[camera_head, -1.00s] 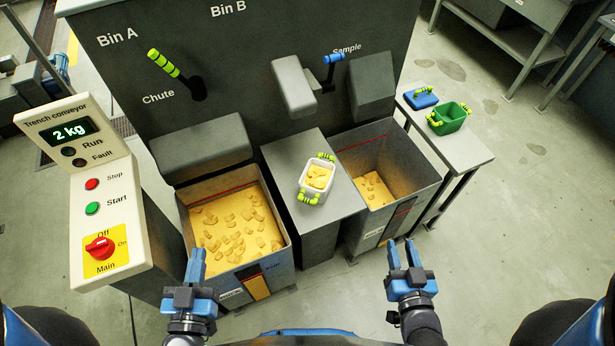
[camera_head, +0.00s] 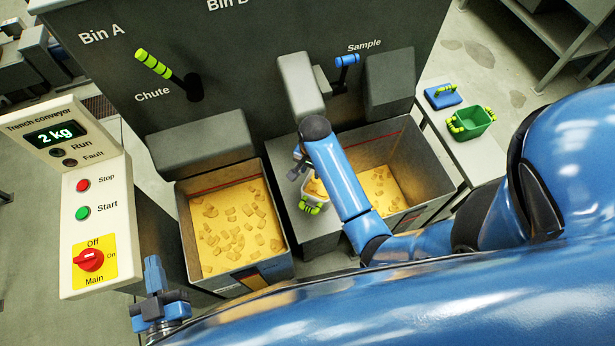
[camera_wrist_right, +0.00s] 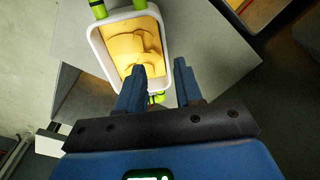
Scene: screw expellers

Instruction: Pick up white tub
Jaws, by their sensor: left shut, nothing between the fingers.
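The white tub (camera_head: 308,203) holds yellow pieces and has bright green handles. It stands on the grey stand (camera_head: 318,238) between the two bins, partly hidden by my right arm in the head view. In the right wrist view the tub (camera_wrist_right: 100,56) is at the top, with a green handle at each end. My right gripper (camera_wrist_right: 159,64) is open, its two fingers apart over the tub's near end. The near handle shows between them; I cannot tell whether they touch it. My left gripper (camera_head: 153,262) is shut and empty, below the control panel.
Open bins with yellow pieces stand left (camera_head: 282,262) and right (camera_head: 440,185) of the stand. A side table holds a green tub (camera_head: 472,122) and a blue lid (camera_head: 442,95). The control panel (camera_head: 90,200) is at left. A grey chute (camera_head: 298,85) overhangs behind the tub.

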